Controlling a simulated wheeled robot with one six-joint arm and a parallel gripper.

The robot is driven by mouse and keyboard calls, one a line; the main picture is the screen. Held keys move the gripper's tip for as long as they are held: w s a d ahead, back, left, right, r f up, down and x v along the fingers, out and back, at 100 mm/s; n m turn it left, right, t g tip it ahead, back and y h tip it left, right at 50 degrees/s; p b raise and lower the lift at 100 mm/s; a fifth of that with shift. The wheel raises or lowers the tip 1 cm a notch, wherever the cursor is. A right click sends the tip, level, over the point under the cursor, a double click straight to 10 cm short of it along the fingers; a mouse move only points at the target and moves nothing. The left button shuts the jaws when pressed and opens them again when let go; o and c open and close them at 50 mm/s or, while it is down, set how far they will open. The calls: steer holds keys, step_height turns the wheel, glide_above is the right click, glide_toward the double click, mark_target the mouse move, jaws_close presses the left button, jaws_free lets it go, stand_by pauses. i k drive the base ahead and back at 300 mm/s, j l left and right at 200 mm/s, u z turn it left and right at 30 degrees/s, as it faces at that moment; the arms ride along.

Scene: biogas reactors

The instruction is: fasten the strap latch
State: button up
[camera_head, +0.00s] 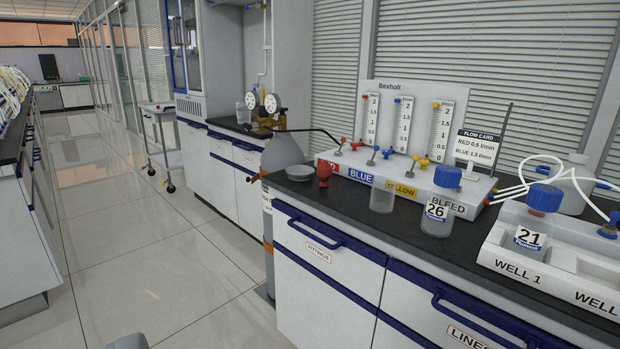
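No strap latch can be made out for certain in this view. A grey gas cylinder (285,157) stands upright on the floor in a gap between two bench sections. A brass regulator with two round gauges (262,102) sits on its top. The near bench's left end hides most of the cylinder's lower part. A narrow orange-brown strip (268,240) shows low on its visible side; I cannot tell whether it is a strap. My gripper cannot be made out. A small grey rounded shape (128,342) is cut off at the bottom edge, and I cannot tell what it is.
A trolley (160,135) stands farther back. The tiled floor (150,240) left of the cylinder is clear.

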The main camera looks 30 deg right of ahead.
mark_target(257, 176)
steer(key=i+j+z, duration=0.15)
steer(key=i+z, duration=0.15)
steer(key=z, duration=0.2)
steer(key=i+j+z, duration=0.25)
steer(key=z, duration=0.25)
steer(key=i+j+z, duration=0.2)
steer(key=j+z, duration=0.3)
steer(key=i+j+z, duration=0.1)
steer(key=j, duration=0.35)
steer(key=i+j+z, duration=0.1)
steer(key=j, duration=0.35)
steer(key=i+j+z, duration=0.1)
steer(key=j, duration=0.35)
steer(key=i+j+z, duration=0.1)
steer(key=j, duration=0.35)
steer(key=i+j, duration=0.2)
steer(key=j, duration=0.3)
steer(key=i+j, duration=0.1)
steer(key=j, duration=0.5)
steer(key=i+j, duration=0.1)
steer(key=j, duration=0.45)
steer(key=i+z, duration=0.05)
